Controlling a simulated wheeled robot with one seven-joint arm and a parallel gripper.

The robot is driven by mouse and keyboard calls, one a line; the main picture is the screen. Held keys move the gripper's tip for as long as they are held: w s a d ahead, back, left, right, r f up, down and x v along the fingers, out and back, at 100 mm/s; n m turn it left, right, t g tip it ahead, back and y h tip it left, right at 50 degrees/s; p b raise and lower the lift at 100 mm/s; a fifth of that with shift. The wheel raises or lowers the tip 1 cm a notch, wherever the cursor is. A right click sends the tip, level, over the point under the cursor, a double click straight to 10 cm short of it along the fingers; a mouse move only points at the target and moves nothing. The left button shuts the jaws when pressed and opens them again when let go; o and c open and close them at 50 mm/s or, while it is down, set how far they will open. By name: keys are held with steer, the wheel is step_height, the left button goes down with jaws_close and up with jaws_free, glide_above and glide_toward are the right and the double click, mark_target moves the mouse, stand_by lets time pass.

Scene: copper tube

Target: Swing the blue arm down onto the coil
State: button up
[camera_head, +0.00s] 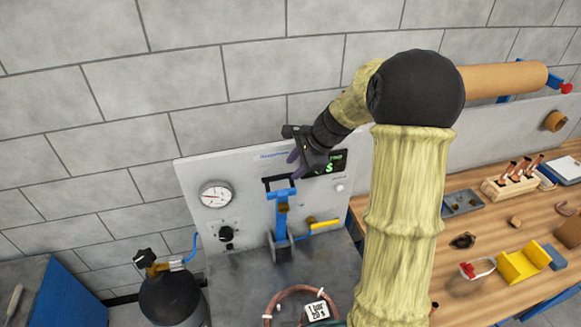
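The blue arm (281,222) stands raised at the grey panel, with a brass-coloured piece on it and its lower end by a round grey part. A copper coil (277,304) lies on the grey metal bench in front of it, partly cut off by the bottom edge. A black-and-white label tag sits at the coil. My gripper (297,155) is just above and slightly right of the blue arm's top, in front of the panel. It looks empty. Its fingers are small and partly hidden, so I cannot tell whether they are open or touching the arm.
The grey panel (204,166) carries a gauge (216,195), a black knob (226,234) and a green display. A yellow handle (324,226) juts out right of the blue arm. A dark cylinder (170,297) stands left. A wooden table (430,290) with tools is right.

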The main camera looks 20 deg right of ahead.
mark_target(287, 174)
steer(key=shift+p+x, duration=0.35)
steer(key=shift+x, duration=1.45)
steer(key=shift+c, duration=0.3)
jaws_close()
